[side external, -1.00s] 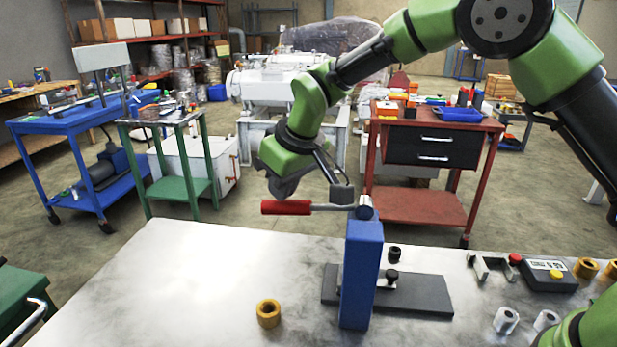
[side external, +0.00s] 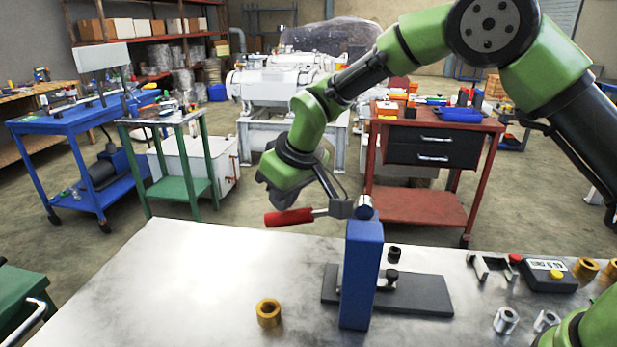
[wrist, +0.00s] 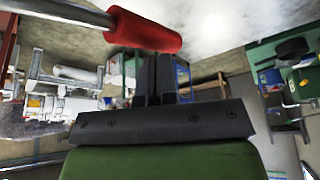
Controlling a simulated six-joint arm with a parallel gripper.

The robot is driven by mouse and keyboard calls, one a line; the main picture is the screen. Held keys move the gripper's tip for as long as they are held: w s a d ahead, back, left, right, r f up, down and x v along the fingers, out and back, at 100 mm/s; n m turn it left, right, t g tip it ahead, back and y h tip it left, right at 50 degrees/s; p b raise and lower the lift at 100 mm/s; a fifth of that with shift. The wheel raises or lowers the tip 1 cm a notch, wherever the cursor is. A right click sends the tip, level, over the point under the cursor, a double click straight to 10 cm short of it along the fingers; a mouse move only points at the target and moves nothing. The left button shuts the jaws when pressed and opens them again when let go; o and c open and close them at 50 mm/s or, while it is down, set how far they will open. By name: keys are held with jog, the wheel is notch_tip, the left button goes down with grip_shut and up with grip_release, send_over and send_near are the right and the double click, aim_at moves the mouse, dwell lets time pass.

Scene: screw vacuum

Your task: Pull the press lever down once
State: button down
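The press is a blue upright column (side external: 361,270) on a dark base plate (side external: 420,294) on the table. Its lever with a red handle (side external: 289,217) reaches left from a pivot on top of the column, and the handle end tilts slightly down. My gripper (side external: 280,198) is just above the red handle. In the wrist view its two dark fingers (wrist: 154,60) are together, with nothing visible between them. The red handle (wrist: 142,31) crosses at the fingertips, outside them. Contact looks likely, but the exact touching point is hidden.
A brass ring (side external: 268,313) lies left of the press.

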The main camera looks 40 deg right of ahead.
jog(key=shift+f, duration=0.45)
notch_tip(320, 180, up, 11)
dwell(1.2)
dwell(0.7)
